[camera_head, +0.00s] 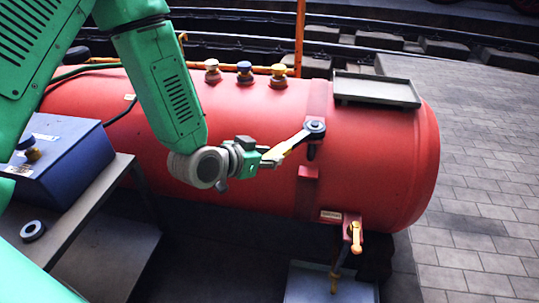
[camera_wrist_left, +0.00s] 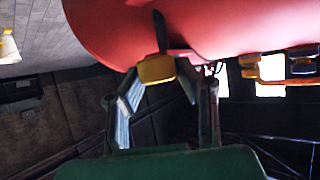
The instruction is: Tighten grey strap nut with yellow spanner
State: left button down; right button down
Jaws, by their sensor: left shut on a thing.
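The yellow spanner (camera_head: 286,147) slants up to the right from my left gripper (camera_head: 268,160), which is shut on its handle. The spanner's grey head meets the grey strap nut (camera_head: 315,127) on the red strap of the red tank (camera_head: 240,120); I cannot tell how fully it sits around the nut. In the left wrist view the yellow handle end (camera_wrist_left: 156,69) shows between the fingers of my left gripper (camera_wrist_left: 160,85), with the dark shank running up to the red tank. The nut is not clear there. My right gripper is not in view.
A yellow-handled valve (camera_head: 355,236) hangs below, above a pan (camera_head: 305,285). A blue box (camera_head: 62,160) and grey ring (camera_head: 33,230) sit on the left bench.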

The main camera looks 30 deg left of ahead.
pick_arm(q)
jog(key=shift+r, duration=0.1)
jog(key=shift+w+a+r+m+h+p, duration=0.1)
jog(key=shift+w+a+m+h+p, duration=0.3)
jog(key=shift+a, duration=0.3)
jog(key=shift+w+a+m+h, duration=0.1)
jog(key=shift+a+m+h, duration=0.3)
jog(key=shift+a, duration=0.05)
jog(key=shift+w+a+m+g+h+p, duration=0.3)
jog(key=shift+a+m+h+p, duration=0.05)
jog(key=shift+a+p, duration=0.15)
jog(key=shift+w+a+m+g+h+p, duration=0.3)
jog(key=shift+a+m+h+p, duration=0.05)
jog(key=shift+a+p, duration=0.15)
